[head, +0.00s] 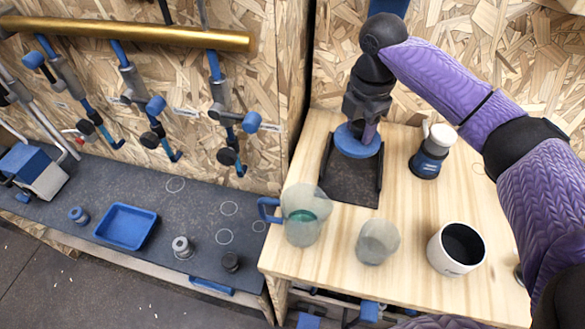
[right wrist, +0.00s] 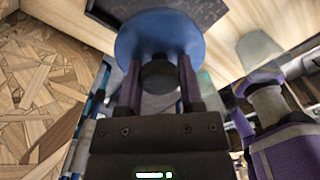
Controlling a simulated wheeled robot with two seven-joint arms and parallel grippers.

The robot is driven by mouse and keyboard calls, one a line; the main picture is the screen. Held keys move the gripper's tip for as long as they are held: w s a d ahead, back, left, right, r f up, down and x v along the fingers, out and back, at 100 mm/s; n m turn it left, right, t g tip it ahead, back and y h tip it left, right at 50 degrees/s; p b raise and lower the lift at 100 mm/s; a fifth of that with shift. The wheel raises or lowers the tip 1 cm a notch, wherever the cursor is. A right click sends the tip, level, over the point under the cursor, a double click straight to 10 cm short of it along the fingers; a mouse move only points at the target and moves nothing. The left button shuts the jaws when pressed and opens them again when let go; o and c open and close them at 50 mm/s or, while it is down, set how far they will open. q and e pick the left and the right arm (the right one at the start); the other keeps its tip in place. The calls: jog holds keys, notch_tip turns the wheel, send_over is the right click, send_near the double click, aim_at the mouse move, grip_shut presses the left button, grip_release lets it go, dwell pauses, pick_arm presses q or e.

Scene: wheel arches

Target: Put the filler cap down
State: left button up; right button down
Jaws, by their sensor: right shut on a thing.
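The filler cap (head: 358,143) is a round blue disc held at the back of the wooden table. It also fills the top middle of the right wrist view (right wrist: 160,38), with a dark knob at its centre. My right gripper (head: 368,124) points down and is shut on the knob, one finger on each side, as the right wrist view (right wrist: 158,82) shows. The cap is over the back part of a black tray (head: 350,185) with raised side edges. I cannot tell whether it touches the tray. My left gripper is not in view.
On the table stand a clear jug (head: 302,222) with a blue handle, a translucent cup (head: 377,242), a white mug (head: 457,248) and a blue bottle (head: 430,156) with a white top. A dark bench with a blue tray (head: 126,226) is at left. Wooden board walls close the back.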

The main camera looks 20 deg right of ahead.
aim_at(351, 171)
jog(key=f+b, duration=0.1)
jog(key=f, duration=0.5)
jog(key=f+b, duration=0.1)
jog(key=f, duration=0.2)
jog(key=shift+s+d+f+b, duration=0.1)
jog(key=shift+d+f+b, duration=0.2)
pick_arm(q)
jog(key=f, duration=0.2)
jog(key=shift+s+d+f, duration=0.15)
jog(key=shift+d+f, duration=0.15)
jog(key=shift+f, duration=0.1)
pick_arm(e)
jog(key=shift+r, duration=0.1)
jog(key=shift+c, duration=1.2)
grip_release()
notch_tip(351, 171, up, 11)
jog(key=p, duration=0.3)
jog(key=shift+r+p, duration=0.15)
jog(key=shift+p, duration=0.25)
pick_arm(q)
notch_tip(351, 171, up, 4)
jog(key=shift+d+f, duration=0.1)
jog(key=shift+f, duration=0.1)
pick_arm(e)
jog(key=shift+r, duration=0.35)
